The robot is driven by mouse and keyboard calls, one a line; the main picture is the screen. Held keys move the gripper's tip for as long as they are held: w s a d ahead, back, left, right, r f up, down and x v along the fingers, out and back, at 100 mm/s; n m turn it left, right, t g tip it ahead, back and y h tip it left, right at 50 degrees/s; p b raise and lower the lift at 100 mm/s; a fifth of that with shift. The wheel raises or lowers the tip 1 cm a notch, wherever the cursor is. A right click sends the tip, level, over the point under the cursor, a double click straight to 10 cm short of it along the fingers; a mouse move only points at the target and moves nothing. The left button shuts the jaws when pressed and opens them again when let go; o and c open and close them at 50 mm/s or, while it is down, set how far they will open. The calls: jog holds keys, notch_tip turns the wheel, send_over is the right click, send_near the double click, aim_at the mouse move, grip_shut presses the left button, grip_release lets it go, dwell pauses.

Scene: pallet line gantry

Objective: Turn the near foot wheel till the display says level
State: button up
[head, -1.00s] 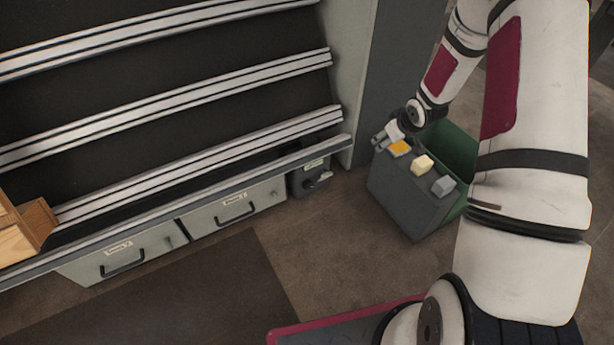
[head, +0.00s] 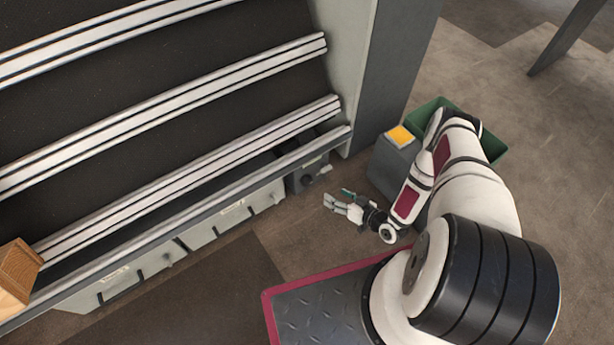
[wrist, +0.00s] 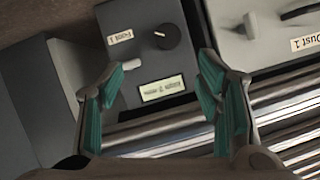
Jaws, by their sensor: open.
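A small dark grey box (head: 308,178) sits low at the right end of the rack. In the wrist view the box shows a round black knob (wrist: 167,37), a small display (wrist: 162,88) and a label that seems to read "Foot 1" (wrist: 120,38). The display's text appears inverted and is too small to read. My gripper (head: 337,197) is open and empty, just right of and in front of the box. In the wrist view its teal-padded fingers (wrist: 160,64) stand apart on either side of the display, with the knob beyond their tips. No finger visibly touches the knob.
Grey drawers (head: 215,225) line the rack's lower edge left of the box. A grey cabinet with an orange-yellow top piece (head: 400,136) and a green bin (head: 494,149) stand to the right, partly behind my arm. A wooden crate (head: 18,275) rests at far left.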

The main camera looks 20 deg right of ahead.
aim_at(309, 183)
jog(key=shift+t, duration=0.4)
jog(key=b+x, duration=0.1)
jog(key=x, duration=0.3)
jog(key=a+b+x, duration=0.1)
jog(key=b+x, duration=0.1)
jog(key=x, duration=0.3)
jog(key=s+b+x, duration=0.1)
jog(key=b+x, duration=0.1)
jog(key=x, duration=0.3)
jog(key=shift+a+f, duration=0.15)
jog(key=shift+f, duration=0.15)
jog(key=c, duration=1.2)
